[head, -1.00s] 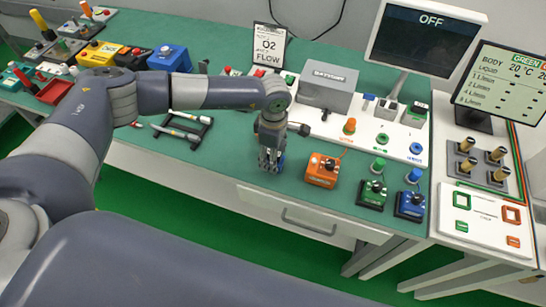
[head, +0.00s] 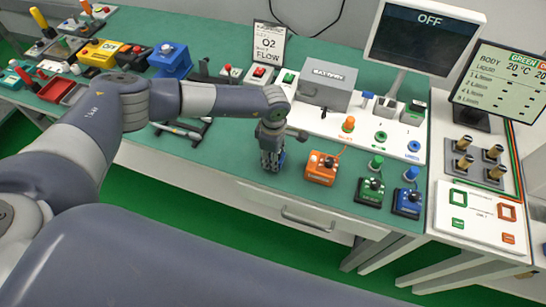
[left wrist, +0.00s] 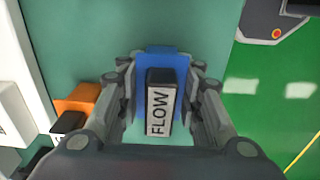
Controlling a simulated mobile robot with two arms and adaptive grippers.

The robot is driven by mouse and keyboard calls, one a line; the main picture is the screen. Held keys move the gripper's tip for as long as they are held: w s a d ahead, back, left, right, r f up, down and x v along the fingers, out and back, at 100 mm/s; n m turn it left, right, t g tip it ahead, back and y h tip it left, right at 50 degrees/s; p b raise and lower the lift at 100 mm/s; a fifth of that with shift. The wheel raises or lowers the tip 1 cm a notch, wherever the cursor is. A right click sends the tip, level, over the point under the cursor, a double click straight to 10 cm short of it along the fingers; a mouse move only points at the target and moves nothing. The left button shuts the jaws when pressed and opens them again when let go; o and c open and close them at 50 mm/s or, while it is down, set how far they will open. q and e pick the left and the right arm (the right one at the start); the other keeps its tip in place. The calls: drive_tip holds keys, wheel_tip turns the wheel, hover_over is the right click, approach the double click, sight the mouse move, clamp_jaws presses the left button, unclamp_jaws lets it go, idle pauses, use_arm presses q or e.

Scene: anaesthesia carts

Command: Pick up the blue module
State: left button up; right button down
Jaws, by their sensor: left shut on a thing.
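My left gripper (head: 271,160) points down over the front part of the green table, left of the orange module. In the left wrist view the left gripper (left wrist: 165,100) is shut on a blue module (left wrist: 181,75), with a finger on each side of it. A dark block with a white "FLOW" label sits on top of this module. In the head view the fingers mostly hide it, and I cannot tell whether it touches the table. My right gripper is not in view.
An orange module (head: 320,169), a green module (head: 370,192) and another blue module (head: 408,203) stand in a row to the right. A grey box (head: 327,85) is behind, beside a monitor (head: 424,38). A dark rack (head: 183,130) lies to the left. The table's front edge is close.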

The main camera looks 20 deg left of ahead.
use_arm(q)
drive_tip(key=shift+r, duration=0.1)
drive_tip(key=shift+r+b, duration=0.6)
drive_tip(key=shift+s+d+r+b, duration=0.1)
drive_tip(key=shift+s+r+b, duration=0.5)
drive_tip(key=shift+r+b, duration=0.3)
drive_tip(key=s+d+r+b, duration=0.1)
drive_tip(key=s+d+b, duration=0.2)
drive_tip(key=s, duration=1.1)
drive_tip(key=shift+s+r+b, duration=0.25)
drive_tip(key=shift+r+b, duration=0.15)
drive_tip(key=shift+b, duration=0.5)
